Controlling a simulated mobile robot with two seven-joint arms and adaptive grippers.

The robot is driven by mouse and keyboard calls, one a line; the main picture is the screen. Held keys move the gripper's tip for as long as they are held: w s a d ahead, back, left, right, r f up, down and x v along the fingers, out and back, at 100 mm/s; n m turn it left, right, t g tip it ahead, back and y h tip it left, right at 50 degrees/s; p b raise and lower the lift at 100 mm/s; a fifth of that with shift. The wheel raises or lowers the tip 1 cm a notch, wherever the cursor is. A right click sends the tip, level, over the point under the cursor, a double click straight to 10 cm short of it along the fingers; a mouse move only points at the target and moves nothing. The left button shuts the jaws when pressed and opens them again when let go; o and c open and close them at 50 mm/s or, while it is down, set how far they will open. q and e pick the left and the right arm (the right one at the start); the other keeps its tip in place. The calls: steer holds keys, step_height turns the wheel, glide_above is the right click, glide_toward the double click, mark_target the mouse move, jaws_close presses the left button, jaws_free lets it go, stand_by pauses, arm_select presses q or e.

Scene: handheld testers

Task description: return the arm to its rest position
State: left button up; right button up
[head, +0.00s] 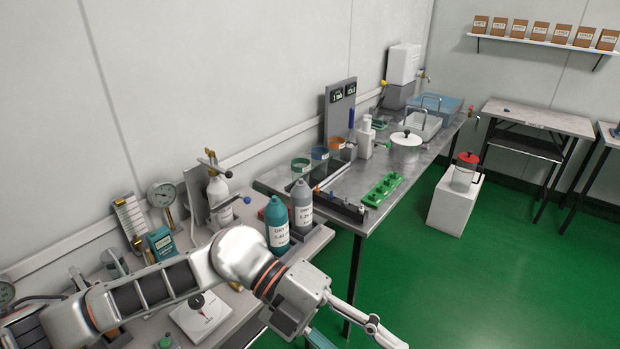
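My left arm comes in from the lower left and reaches across the front bench to the right. Its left gripper (355,332) is at the bottom edge, beyond the bench's right end and over the green floor side. One pale finger link stretches out to the lower right. The rest of the gripper is cut off by the frame or hidden behind the wrist. A small teal piece (320,341) shows below the wrist; I cannot tell whether it is held. A teal handheld tester (160,243) stands on the front bench beside a round gauge (161,194). My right gripper is not in view.
Close behind the wrist stand a teal bottle (277,226) and a grey bottle (301,207). A white scale-like device (199,317) lies under the arm. The long bench (400,185) holds a green rack (383,190) and jars. Green floor (480,290) is open at right.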

arm_select(q)
steer(key=w+r+n+t+h, duration=0.7)
steer(key=r+n+t+h, duration=0.1)
steer(key=n+h, duration=0.2)
steer(key=w+a+f+n+t+y, duration=0.9)
steer(key=f+n+t, duration=0.3)
steer(key=n+t, duration=0.3)
steer(key=s+a+f+n+y, duration=0.2)
steer(key=a+f+n+y, duration=0.4)
steer(key=a+f, duration=0.65)
steer(key=s+a+f+n+g+y, duration=0.1)
steer(key=s+a+f+g+y, duration=0.1)
steer(key=s+a+f, duration=0.2)
steer(key=s+a+f+n+g+y, duration=0.1)
steer(key=s+a+f+g+y, duration=0.1)
steer(key=s+f, duration=0.5)
step_height(320, 180, down, 6)
steer(key=shift+s+a+f+n+g+y, duration=0.1)
steer(key=shift+s+a+n+g+y, duration=0.25)
steer(key=shift+a+g, duration=0.45)
